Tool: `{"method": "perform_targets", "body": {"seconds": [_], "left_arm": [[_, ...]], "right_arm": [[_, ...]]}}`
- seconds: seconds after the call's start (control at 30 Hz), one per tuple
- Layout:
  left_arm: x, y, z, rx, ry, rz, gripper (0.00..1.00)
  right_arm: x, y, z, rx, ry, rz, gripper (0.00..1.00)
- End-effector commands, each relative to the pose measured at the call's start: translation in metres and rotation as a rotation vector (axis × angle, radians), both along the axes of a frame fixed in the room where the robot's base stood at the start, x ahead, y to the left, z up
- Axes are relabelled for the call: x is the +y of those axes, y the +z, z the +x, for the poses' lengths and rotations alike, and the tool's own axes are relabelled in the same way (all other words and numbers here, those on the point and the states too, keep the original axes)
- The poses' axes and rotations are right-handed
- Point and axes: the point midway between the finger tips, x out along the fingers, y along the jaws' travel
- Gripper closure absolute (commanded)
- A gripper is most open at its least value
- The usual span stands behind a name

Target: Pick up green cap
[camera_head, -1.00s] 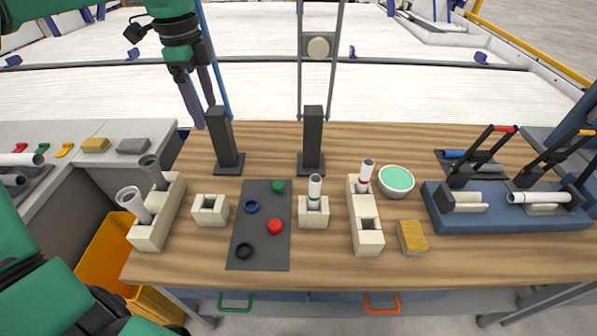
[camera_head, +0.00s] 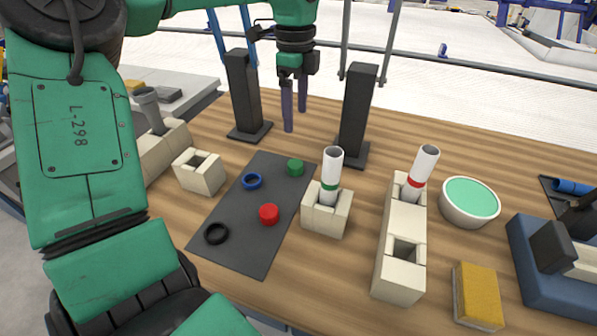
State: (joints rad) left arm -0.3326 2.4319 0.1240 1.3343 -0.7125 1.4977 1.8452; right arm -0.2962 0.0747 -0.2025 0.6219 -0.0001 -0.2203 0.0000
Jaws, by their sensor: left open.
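The green cap (camera_head: 295,167) lies at the far right corner of the dark grey mat (camera_head: 240,250) on the wooden table. On the same mat are a blue ring (camera_head: 252,181), a red cap (camera_head: 269,214) and a black ring (camera_head: 216,233). My left gripper (camera_head: 295,119) is open and empty, pointing down, with its two fingers apart. It appears above and beyond the green cap, not touching it. My right gripper is not in view.
A beige block (camera_head: 327,222) holds a white pipe with a green band (camera_head: 331,175) just right of the mat. Black posts (camera_head: 357,113) stand behind. Farther right are a long beige block (camera_head: 400,250), a bowl (camera_head: 470,203) and a yellow sponge (camera_head: 478,295).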

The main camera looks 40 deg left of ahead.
Motion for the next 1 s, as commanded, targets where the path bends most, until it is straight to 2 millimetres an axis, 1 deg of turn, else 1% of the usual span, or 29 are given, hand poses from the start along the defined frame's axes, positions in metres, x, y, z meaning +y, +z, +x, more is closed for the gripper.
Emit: {"method": "perform_targets", "body": {"seconds": [0.07,0.3,0.47,0.6,0.7,0.8,0.93,0.97,1.0], "left_arm": [[0.000,-0.012,-0.001,0.003,-0.001,-0.001,0.15],[0.000,-0.071,-0.001,0.004,-0.001,-0.004,0.15],[0.000,-0.092,-0.001,0.003,0.000,-0.002,0.15],[0.002,-0.118,-0.001,0.005,0.000,-0.004,0.15],[0.002,-0.135,-0.001,0.004,0.000,-0.001,0.15],[0.002,-0.141,0.000,0.000,0.000,-0.002,0.15],[0.002,-0.141,0.000,0.000,0.000,-0.001,0.15],[0.002,-0.141,0.000,0.000,0.000,-0.001,0.19],[0.002,-0.141,0.000,0.000,0.000,-0.001,0.34]], "right_arm": [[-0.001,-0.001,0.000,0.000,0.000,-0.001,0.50],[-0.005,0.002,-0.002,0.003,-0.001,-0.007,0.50],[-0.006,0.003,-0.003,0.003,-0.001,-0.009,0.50],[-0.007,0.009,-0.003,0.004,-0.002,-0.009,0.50],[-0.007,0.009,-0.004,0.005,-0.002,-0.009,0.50],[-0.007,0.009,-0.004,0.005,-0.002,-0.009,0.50],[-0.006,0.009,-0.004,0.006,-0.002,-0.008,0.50],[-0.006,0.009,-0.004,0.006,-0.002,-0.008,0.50],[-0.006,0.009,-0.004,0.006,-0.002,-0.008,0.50]]}}
